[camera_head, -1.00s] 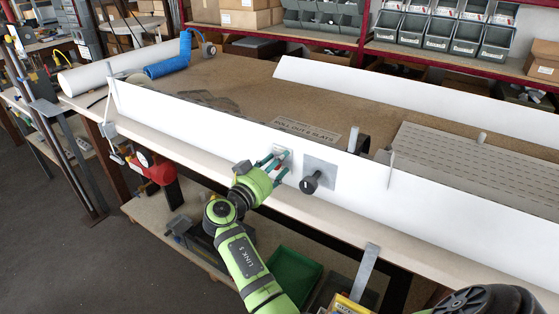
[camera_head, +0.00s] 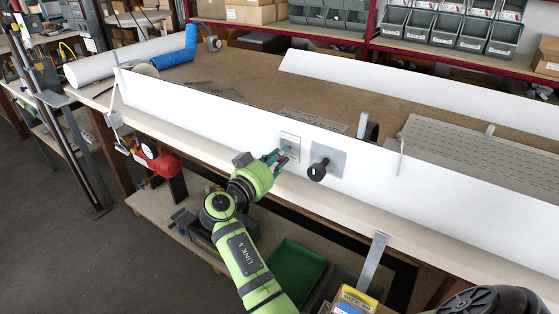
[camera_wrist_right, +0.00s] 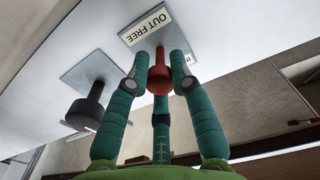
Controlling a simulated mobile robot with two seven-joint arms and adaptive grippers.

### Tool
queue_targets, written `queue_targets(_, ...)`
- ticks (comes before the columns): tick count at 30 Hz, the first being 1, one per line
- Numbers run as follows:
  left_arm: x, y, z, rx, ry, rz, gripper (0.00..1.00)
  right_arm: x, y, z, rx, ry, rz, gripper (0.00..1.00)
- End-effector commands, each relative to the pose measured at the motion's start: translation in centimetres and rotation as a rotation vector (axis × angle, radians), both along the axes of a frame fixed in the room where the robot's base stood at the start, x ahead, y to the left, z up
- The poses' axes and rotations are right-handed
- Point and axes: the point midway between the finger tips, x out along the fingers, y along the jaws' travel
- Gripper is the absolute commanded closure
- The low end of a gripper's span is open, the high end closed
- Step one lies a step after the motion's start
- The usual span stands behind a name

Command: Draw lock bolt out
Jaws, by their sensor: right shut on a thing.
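The lock bolt's red knob (camera_wrist_right: 159,81) sits between the green fingers of my right gripper (camera_head: 282,158), which is shut on it. In the wrist view its thin shank runs from the knob to a plate marked OUT FREE (camera_wrist_right: 152,26). In the head view this small plate (camera_head: 290,142) is on the long white profile (camera_head: 220,115), and the fingertips are a short way in front of it. Part of a second label is cut off behind a finger. My left gripper is not in view.
A black knob on a grey square plate (camera_head: 335,158) stands close to the right of the bolt. The profile stands upright along the bench's front edge. A second white strip (camera_head: 420,92) lies behind. Below are a green bin (camera_head: 293,270) and a red tool (camera_head: 158,163).

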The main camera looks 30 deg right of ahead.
Motion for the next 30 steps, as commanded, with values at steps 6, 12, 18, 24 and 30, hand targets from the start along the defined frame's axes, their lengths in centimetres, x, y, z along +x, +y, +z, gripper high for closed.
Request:
queue_targets(6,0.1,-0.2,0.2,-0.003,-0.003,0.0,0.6,0.1,0.3,0.4,-0.003,-0.005,0.006,0.52)
queue_targets(12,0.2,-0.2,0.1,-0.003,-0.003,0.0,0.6,0.1,0.2,0.2,-0.001,-0.002,0.005,0.52)
queue_targets(18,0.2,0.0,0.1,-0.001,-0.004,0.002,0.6,0.1,0.2,0.7,0.0,-0.004,0.005,0.52)
queue_targets(24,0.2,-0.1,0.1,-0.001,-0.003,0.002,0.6,0.1,0.2,4.2,-0.002,-0.012,0.005,0.52)
queue_targets(30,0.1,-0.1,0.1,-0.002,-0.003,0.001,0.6,0.1,0.3,8.0,-0.002,-0.009,0.006,0.52)
